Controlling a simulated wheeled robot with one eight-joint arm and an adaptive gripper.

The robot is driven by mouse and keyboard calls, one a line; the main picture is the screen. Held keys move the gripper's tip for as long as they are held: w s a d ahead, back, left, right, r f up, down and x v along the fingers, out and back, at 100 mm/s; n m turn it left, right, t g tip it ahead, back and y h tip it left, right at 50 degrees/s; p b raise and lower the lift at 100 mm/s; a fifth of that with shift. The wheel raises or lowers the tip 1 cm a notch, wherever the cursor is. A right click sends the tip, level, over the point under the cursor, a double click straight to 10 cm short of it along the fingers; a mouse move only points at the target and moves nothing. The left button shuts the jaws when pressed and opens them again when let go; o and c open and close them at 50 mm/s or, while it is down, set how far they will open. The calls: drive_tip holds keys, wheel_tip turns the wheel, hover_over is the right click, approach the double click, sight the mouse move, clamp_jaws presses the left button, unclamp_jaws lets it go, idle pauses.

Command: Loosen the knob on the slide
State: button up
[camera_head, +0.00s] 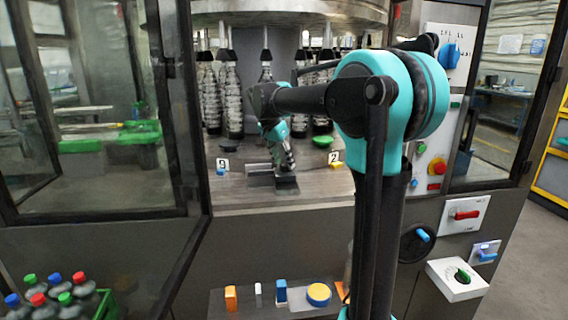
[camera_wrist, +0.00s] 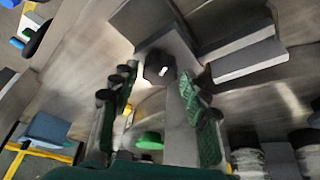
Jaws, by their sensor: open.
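The knob (camera_wrist: 157,66) is a small dark, faceted piece with a white mark on it, on the grey metal slide (camera_wrist: 182,52) in the wrist view. My gripper (camera_wrist: 159,84) is open, with one green-padded finger on each side of the knob in that picture. I cannot tell whether the fingers touch it. In the head view my gripper (camera_head: 285,158) points down over the slide (camera_head: 287,188) on the machine's deck, and the knob is hidden there.
Number signs 9 (camera_head: 222,164) and 2 (camera_head: 335,158) stand on the deck at either side. Several clear bottles (camera_head: 232,95) hang behind. The open glass door (camera_head: 95,110) is at left, a control panel with a red lever (camera_head: 466,214) at right.

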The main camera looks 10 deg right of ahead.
drive_tip(key=shift+w+d+f, duration=0.15)
drive_tip(key=shift+f, duration=0.4)
drive_tip(key=c, duration=0.9)
drive_tip(key=n, duration=0.2)
drive_tip(key=n+t+y, duration=0.1)
drive_tip(key=n, duration=0.2)
drive_tip(key=shift+d+n+y, duration=0.25)
drive_tip(key=shift+n+y, duration=0.15)
drive_tip(key=n+y, duration=0.1)
drive_tip(key=n, duration=0.3)
drive_tip(key=n+y, duration=0.1)
drive_tip(key=n, duration=0.1)
drive_tip(key=shift+d+y, duration=0.25)
drive_tip(key=shift+y, duration=0.05)
drive_tip(key=shift+n, duration=0.4)
